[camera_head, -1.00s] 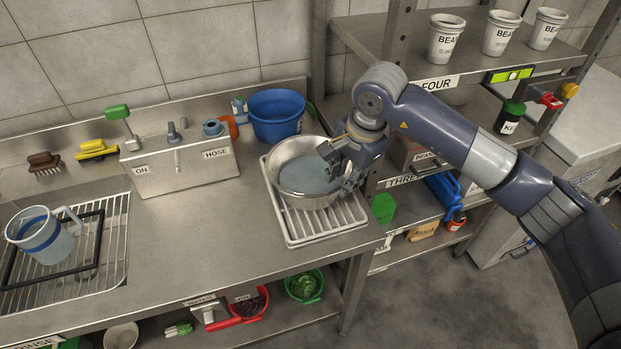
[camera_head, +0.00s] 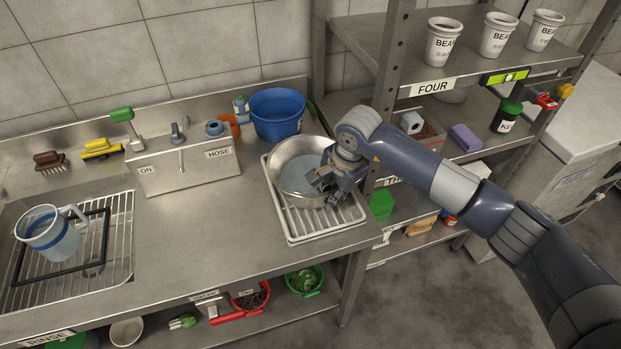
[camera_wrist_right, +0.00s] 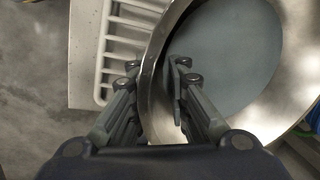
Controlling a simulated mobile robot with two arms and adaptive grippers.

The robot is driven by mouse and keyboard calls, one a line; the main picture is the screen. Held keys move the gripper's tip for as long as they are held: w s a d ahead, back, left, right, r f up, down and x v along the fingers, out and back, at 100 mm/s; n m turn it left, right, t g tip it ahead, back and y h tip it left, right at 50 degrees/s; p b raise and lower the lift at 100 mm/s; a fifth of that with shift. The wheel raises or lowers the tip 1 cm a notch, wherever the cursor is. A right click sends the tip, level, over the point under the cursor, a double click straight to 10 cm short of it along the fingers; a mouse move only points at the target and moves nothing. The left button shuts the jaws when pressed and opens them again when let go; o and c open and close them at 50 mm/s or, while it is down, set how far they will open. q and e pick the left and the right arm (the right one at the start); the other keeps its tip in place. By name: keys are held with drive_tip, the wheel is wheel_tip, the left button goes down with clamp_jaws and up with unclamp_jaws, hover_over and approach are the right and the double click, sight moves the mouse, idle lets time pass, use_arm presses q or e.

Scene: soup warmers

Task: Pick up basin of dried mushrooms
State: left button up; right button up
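A round metal basin (camera_head: 283,160) stands on a white rack on the counter. Its inside shows a smooth grey-blue surface; I cannot make out any mushrooms. My right gripper (camera_head: 322,182) reaches down at the basin's right front side. In the right wrist view its two fingers (camera_wrist_right: 156,75) stand apart on either side of the basin's rim (camera_wrist_right: 152,105), one outside and one inside. A gap shows between them, and I cannot see a firm grip on the rim. My left gripper is not in view.
The white rack (camera_head: 300,236) lies under the basin, beside a blue bucket (camera_head: 276,112) behind. Shelves with a metal post (camera_head: 391,60) stand close on the right. A jug (camera_head: 50,232) is at the left. The counter's middle is clear.

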clamp_jaws()
drive_tip(key=shift+w+a+r, duration=0.1)
drive_tip(key=shift+r, duration=0.1)
drive_tip(key=shift+r, duration=0.1)
drive_tip(key=shift+w+r+b, duration=0.1)
drive_tip(key=shift+r+b, duration=0.3)
drive_tip(key=shift+b+v, duration=0.55)
drive_tip(key=shift+v, duration=0.5)
drive_tip(key=s+a+r+b, duration=0.1)
drive_tip(key=s+a+b, duration=0.1)
drive_tip(key=s, duration=0.5)
drive_tip(key=s+a+b, duration=0.2)
drive_tip(key=s+a, duration=0.2)
drive_tip(key=s, duration=0.3)
drive_tip(key=shift+s+r+b, duration=0.25)
drive_tip(key=shift+r+b, duration=0.15)
